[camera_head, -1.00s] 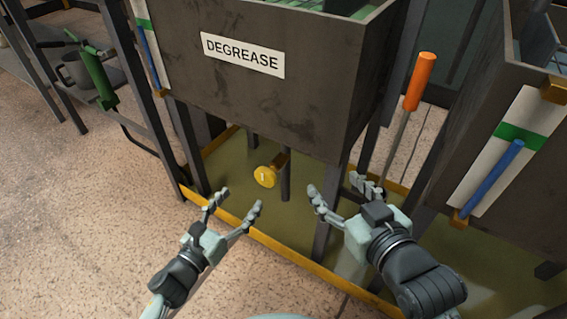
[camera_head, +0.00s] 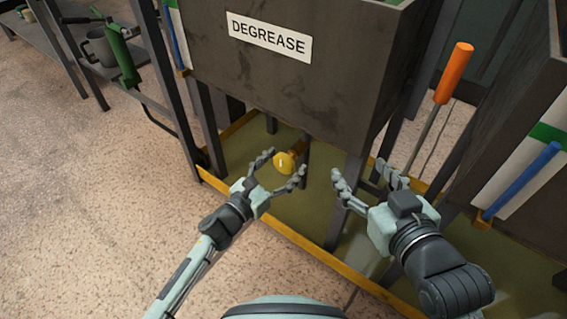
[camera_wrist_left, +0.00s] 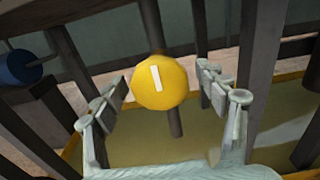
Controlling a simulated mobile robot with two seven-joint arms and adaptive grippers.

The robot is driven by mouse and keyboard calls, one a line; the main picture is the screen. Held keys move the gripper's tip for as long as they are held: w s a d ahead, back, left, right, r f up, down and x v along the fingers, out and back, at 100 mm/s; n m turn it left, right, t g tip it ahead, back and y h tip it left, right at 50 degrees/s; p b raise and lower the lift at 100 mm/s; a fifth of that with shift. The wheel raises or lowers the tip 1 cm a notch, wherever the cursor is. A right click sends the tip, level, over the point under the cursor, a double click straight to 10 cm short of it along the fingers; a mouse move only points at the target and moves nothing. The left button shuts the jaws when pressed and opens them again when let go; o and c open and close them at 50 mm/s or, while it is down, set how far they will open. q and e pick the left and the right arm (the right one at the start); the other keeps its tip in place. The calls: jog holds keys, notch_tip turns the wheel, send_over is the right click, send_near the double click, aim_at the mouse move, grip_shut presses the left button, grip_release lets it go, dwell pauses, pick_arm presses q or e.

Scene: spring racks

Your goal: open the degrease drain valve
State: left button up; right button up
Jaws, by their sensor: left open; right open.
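The drain valve under the tank labelled DEGREASE (camera_head: 268,38) has a round yellow knob (camera_head: 284,163) with a white bar mark. In the left wrist view the knob (camera_wrist_left: 160,82) faces the camera, its mark nearly upright with a slight tilt. My left gripper (camera_head: 283,165) is open, its fingers on either side of the knob in the picture. In the left wrist view gaps show between the knob and both fingers, and nothing is held. My right gripper (camera_head: 364,172) is open and empty, right of the knob in front of the tank's leg.
A yellow-edged drip tray (camera_head: 245,170) lies under the tank, with dark legs around the valve. An orange-handled tool (camera_head: 455,72) stands at the right. Another tank with a blue bar (camera_head: 522,182) is further right. A shelf with a grey mug (camera_head: 100,46) is at the left.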

pick_arm(q)
jog(key=shift+c, duration=0.5)
jog(key=c, duration=1.1)
jog(key=shift+o, duration=0.2)
